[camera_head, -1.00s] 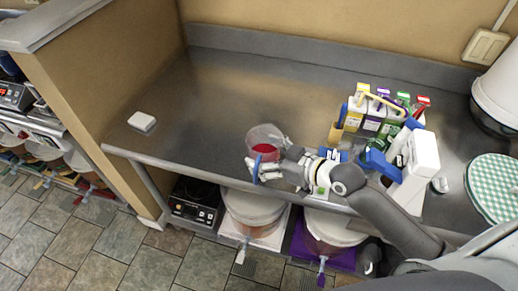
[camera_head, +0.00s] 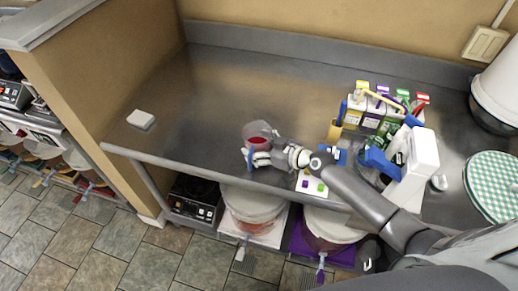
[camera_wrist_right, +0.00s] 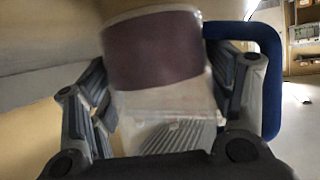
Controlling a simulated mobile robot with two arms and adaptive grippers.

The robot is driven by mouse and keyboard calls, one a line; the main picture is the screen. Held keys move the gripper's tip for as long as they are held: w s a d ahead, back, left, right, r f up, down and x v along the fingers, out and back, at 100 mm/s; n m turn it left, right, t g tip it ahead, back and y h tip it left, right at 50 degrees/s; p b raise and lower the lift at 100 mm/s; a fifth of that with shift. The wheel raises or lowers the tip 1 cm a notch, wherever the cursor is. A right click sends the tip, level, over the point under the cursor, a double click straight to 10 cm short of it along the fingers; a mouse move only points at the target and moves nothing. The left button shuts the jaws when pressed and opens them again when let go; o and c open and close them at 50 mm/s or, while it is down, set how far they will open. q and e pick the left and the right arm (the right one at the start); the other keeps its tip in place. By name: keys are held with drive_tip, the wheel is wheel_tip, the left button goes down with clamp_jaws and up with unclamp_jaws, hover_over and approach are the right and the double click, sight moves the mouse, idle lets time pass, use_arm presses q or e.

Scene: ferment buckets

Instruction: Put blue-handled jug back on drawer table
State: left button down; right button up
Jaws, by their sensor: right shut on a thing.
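The clear jug (camera_head: 260,130) with red liquid in it is over the front part of the metal table (camera_head: 205,95). Its blue handle (camera_head: 249,159) faces the table's front edge. My right gripper (camera_head: 266,157) is shut on the jug from the front right. In the right wrist view the jug (camera_wrist_right: 158,50) is between the two fingers (camera_wrist_right: 165,108), dark contents in its upper part. The blue handle (camera_wrist_right: 268,75) shows on the right, outside the fingers. I cannot tell if the jug's base touches the table. My left gripper is not in view.
A white block (camera_head: 141,119) lies at the table's left. Several coloured-cap cartons (camera_head: 377,115), a white container (camera_head: 419,163) and a checked round mat (camera_head: 494,182) fill the right side. Buckets (camera_head: 252,205) stand below. The table's middle and back left are clear.

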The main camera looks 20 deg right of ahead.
drive_tip(key=shift+w+f, duration=0.1)
drive_tip(key=shift+f, duration=0.6)
drive_tip(key=shift+f+b, duration=0.15)
drive_tip(key=shift+b, duration=0.15)
drive_tip(key=o, duration=1.2)
